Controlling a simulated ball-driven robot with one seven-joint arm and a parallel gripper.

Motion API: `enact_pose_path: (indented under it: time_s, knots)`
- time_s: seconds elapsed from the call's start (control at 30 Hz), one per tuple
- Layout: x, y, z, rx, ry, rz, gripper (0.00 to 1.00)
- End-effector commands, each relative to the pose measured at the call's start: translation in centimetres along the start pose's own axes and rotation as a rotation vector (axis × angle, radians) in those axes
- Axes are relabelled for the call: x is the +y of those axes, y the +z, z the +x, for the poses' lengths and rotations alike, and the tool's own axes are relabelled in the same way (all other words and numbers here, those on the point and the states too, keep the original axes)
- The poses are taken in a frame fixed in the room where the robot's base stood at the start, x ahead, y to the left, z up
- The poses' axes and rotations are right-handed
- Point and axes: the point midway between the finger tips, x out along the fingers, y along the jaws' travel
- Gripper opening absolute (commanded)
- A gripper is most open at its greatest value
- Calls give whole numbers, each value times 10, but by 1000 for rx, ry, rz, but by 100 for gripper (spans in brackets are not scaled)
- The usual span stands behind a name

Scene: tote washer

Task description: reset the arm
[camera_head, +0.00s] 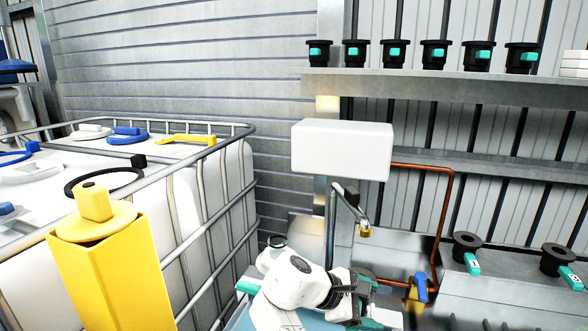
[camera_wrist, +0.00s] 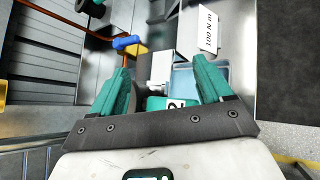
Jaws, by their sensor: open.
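My white arm (camera_head: 290,295) shows at the bottom middle of the head view, bent low beside the caged tank. My gripper (camera_head: 372,300) is at its end, dark with teal fingers, partly cut off by the lower picture edge. In the wrist view my gripper (camera_wrist: 165,75) has its two teal fingers spread wide apart. Nothing is clamped between them.
A caged white tank (camera_head: 205,200) and a yellow post (camera_head: 110,265) stand at left. A white box (camera_head: 342,149) with a spout (camera_head: 350,198) is above my gripper. A copper pipe (camera_head: 450,215) leads to a blue-handled valve (camera_head: 418,290). Black cups with teal tags (camera_head: 467,250) stand right.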

Motion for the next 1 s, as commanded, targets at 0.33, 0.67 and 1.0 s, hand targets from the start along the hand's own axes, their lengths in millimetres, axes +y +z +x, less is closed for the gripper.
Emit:
enact_pose_path:
  time_s: [0.33,0.67,1.0]
  knots:
    - [-141,-14,99,341,-230,491,79]
    - [-259,26,119,576,-484,989,79]
    - [-319,76,96,701,-651,1308,79]
